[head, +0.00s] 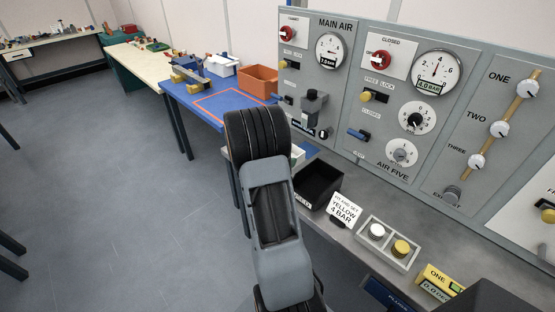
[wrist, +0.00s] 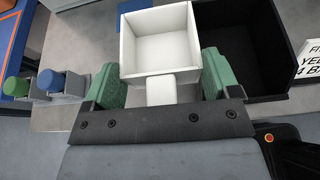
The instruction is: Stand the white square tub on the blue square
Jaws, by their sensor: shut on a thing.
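The white square tub (wrist: 160,53) is open-topped and empty, with a small white tab on its near side. In the wrist view it sits between the two green fingers of my gripper (wrist: 159,65), which are shut on its sides. In the head view only a small pale part of the tub (head: 297,156) shows beside my arm, which hides the rest and the gripper. A blue patch, probably the blue square (head: 309,150), shows just beyond the tub; its edge also shows in the wrist view (wrist: 133,5). I cannot tell whether the tub touches the surface below.
A black open box (head: 320,184) stands close to the tub's right. A sign (head: 344,209) and a tray with knobs (head: 388,243) lie farther right. The gauge panel (head: 350,85) rises behind. Green and blue knobs (wrist: 50,83) stand left in the wrist view.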

